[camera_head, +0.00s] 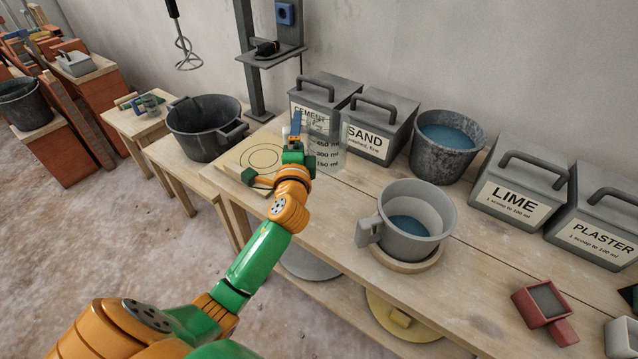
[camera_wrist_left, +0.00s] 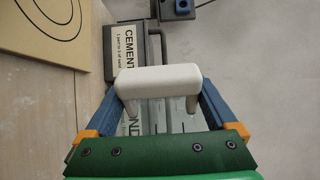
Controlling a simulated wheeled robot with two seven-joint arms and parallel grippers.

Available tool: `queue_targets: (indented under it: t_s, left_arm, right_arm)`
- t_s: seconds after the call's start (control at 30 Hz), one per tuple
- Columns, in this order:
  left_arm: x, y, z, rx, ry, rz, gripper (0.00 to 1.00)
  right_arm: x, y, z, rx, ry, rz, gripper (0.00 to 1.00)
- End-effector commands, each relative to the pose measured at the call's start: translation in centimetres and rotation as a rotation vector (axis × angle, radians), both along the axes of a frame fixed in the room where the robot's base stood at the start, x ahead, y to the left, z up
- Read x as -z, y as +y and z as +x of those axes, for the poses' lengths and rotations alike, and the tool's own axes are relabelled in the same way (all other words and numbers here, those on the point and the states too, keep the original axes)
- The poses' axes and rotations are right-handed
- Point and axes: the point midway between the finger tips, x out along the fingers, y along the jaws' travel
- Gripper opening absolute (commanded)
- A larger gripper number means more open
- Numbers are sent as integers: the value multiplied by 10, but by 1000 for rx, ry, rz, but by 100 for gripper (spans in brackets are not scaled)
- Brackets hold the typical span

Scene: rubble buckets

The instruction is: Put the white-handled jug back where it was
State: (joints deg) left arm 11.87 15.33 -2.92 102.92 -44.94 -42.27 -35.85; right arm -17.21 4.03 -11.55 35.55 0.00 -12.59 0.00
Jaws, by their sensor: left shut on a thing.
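The clear measuring jug (camera_head: 327,154), with millilitre marks on its side, is near the cement box, to the right of the wooden board with drawn circles (camera_head: 236,158). Its white handle (camera_wrist_left: 158,80) lies between my left gripper's blue fingers in the left wrist view. My left gripper (camera_head: 296,128) is shut on this handle. My arm hides part of the jug, and I cannot tell whether its base touches the bench. My right gripper is not in view.
The cement box (camera_head: 318,90) and sand box (camera_head: 378,125) stand behind the jug. A grey mug-like pot (camera_head: 425,242) stands on a round wooden base to the right. A bucket of blue liquid (camera_head: 448,145) is behind it. A black tub (camera_head: 205,130) stands left.

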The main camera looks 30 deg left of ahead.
Motion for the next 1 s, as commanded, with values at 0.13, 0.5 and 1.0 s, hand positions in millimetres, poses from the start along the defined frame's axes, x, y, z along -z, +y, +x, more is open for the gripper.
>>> queue_targets:
  t_s: [0.13, 0.5, 1.0]
  left_arm:
    - [44, -1, 0, -1, 6, -2, 12]
    - [98, -1, 0, 0, 2, -1, 12]
    - [99, -1, 0, 0, 2, -1, 100]
  right_arm:
    - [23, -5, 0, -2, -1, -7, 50]
    - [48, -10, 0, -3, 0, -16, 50]
    - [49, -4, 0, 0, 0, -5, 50]
